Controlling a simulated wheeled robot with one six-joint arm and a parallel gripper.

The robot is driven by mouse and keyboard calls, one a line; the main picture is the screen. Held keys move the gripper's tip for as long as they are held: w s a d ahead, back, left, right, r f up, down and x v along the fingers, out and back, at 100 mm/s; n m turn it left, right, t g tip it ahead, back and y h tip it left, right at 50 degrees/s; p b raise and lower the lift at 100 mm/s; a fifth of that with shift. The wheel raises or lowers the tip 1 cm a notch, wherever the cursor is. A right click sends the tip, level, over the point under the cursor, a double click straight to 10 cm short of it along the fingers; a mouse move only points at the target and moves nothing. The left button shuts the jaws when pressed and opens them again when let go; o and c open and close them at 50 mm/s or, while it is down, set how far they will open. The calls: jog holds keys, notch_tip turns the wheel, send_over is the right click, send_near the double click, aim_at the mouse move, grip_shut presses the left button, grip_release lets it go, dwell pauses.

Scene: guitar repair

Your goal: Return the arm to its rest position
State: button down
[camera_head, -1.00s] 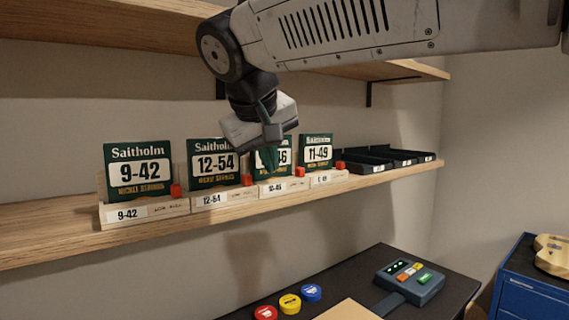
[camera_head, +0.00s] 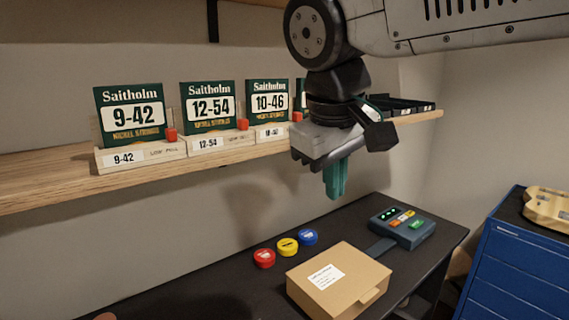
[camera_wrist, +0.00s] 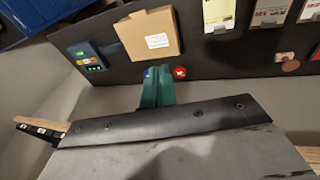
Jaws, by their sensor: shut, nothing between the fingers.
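My gripper (camera_head: 336,178) points down in the head view, in front of the shelf and above the dark bench. Its green fingers are together and hold nothing. In the wrist view my gripper (camera_wrist: 158,88) shows as the green fingers at centre, closed over the bench. My arm comes in from the upper right and hides the fourth string pack and part of the black trays behind it.
String packs in wooden holders, 9-42 (camera_head: 131,113), 12-54 (camera_head: 209,107) and 10-46 (camera_head: 268,102), stand on the shelf (camera_head: 45,186). Below, the bench (camera_head: 185,272) carries a cardboard box (camera_head: 352,290), three coloured tins and a button device (camera_head: 402,229). A blue cabinet (camera_head: 515,262) stands right.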

jog(key=s+d+f+m+g, duration=0.1)
jog(key=s+d+f+m, duration=0.2)
jog(key=s+d+f, duration=0.4)
jog(key=s+d+f+m+y, duration=0.1)
jog(key=s+d+f+m, duration=0.3)
jog(key=s+d+f, duration=0.3)
jog(key=s+d, duration=0.1)
jog(key=d, duration=0.4)
jog(key=shift+d+f+g, duration=0.2)
jog(key=shift+d+g, duration=0.05)
jog(key=shift+g, duration=0.15)
